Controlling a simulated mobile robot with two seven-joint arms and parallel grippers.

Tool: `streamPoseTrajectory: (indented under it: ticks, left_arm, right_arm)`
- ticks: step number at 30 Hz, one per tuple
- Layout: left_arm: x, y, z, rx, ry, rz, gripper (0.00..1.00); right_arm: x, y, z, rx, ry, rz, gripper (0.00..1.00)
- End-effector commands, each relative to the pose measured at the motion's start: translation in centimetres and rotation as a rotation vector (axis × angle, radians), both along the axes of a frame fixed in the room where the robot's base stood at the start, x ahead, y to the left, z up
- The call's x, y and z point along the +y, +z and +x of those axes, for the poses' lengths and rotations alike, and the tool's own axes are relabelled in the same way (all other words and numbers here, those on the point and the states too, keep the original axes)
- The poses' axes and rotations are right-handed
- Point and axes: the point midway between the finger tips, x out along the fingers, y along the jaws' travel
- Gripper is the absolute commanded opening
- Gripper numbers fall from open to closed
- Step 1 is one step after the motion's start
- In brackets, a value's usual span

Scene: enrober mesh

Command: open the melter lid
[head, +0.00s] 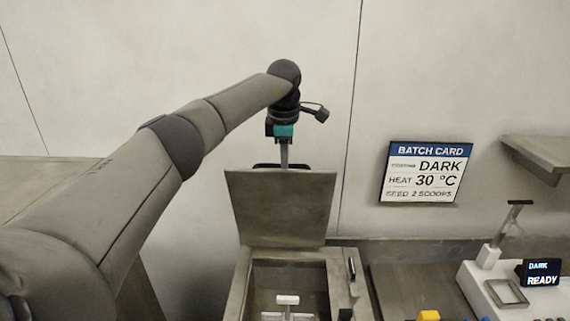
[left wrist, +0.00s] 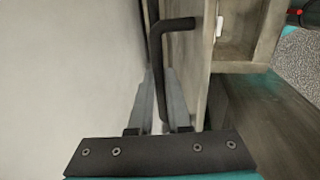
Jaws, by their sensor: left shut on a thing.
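The melter lid (head: 280,208) stands raised, close to upright, at the back of the melter (head: 240,285). The melter's inside shows below it, with a white T-shaped piece (head: 287,300) in it. My left gripper (head: 284,166) is at the lid's top edge, shut on the dark lid handle (head: 262,166). In the left wrist view the fingers (left wrist: 160,88) close around one leg of the black handle bar (left wrist: 178,24), beside the lid's face. The exact contact is partly hidden. My right gripper is in neither view.
A batch card (head: 427,174) on the wall reads DARK, heat 30 °C, seed 2 scoops. At the right stands a white device (head: 480,281) with a display (head: 541,272) reading DARK, READY. A shelf (head: 540,155) juts from the wall at the right. A yellow object (head: 429,315) sits at the front edge.

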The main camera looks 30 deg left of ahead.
Motion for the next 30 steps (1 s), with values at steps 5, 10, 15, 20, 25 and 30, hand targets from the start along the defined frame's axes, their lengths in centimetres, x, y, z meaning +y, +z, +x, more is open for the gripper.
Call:
streamPoseTrajectory:
  ticks: [5,10,15,20,25,30]
  left_arm:
    - [0.35,-0.66,-0.1,0.013,0.006,0.005,0.0]
    - [0.37,-0.66,-0.11,0.013,0.006,0.005,0.0]
    - [0.35,-0.66,-0.12,0.014,0.006,0.004,0.17]
    - [0.27,-0.49,-0.08,0.011,0.005,0.003,0.35]
    - [0.18,-0.31,-0.01,0.007,0.003,0.001,0.46]
    - [0.13,-0.17,0.02,0.006,0.002,0.0,0.46]
  right_arm:
    - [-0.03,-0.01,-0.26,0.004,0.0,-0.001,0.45]
    - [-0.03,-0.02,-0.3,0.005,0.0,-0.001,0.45]
    - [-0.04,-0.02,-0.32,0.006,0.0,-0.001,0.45]
    - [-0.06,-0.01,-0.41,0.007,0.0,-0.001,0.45]
    - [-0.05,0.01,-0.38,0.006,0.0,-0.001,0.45]
    - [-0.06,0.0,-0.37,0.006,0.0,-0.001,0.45]
